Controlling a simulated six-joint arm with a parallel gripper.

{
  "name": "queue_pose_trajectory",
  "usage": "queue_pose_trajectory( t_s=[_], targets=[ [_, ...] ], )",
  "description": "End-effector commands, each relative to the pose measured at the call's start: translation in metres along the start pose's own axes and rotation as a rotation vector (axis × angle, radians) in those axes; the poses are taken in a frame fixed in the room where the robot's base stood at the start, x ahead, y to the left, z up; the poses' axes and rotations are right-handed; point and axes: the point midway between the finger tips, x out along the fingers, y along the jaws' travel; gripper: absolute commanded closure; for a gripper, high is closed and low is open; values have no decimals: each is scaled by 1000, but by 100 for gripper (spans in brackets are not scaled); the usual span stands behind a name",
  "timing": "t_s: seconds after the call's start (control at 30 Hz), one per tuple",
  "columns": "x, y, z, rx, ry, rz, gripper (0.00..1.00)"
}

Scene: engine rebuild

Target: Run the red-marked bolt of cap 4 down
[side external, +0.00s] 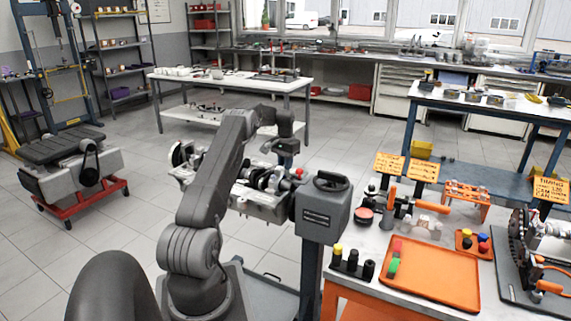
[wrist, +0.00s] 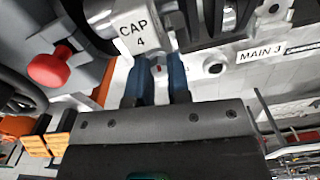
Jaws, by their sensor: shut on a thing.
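The cap 4 label (wrist: 139,36) is white with black letters and shows at the upper middle of the wrist view. The red-marked bolt (wrist: 158,68) is just below it; only a small pale part with a red mark shows. My gripper (wrist: 159,66) has its blue fingers on either side of the bolt and is shut on it. The bolt's lower part is hidden. In the side external view, the engine block (side external: 258,205) is on its stand under my arm, and the fingers and bolt are too small to make out.
A red knob (wrist: 50,68) stands close to the left of my gripper. The MAIN 3 label (wrist: 260,54) and an open hole (wrist: 215,69) are to the right. In the side external view, a grey stand head (side external: 323,210) adjoins the block, and an orange tray (side external: 440,275) lies on the bench.

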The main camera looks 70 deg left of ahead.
Motion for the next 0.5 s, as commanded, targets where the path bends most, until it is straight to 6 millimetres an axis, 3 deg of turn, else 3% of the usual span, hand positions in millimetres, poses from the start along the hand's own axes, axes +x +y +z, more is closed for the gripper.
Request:
queue_pose_trajectory(
  t_s=[0.23,0.5],
  targets=[
    [-1,0,0,191,0,-2,100],
    [-1,0,0,218,0,-3,100]
  ],
)
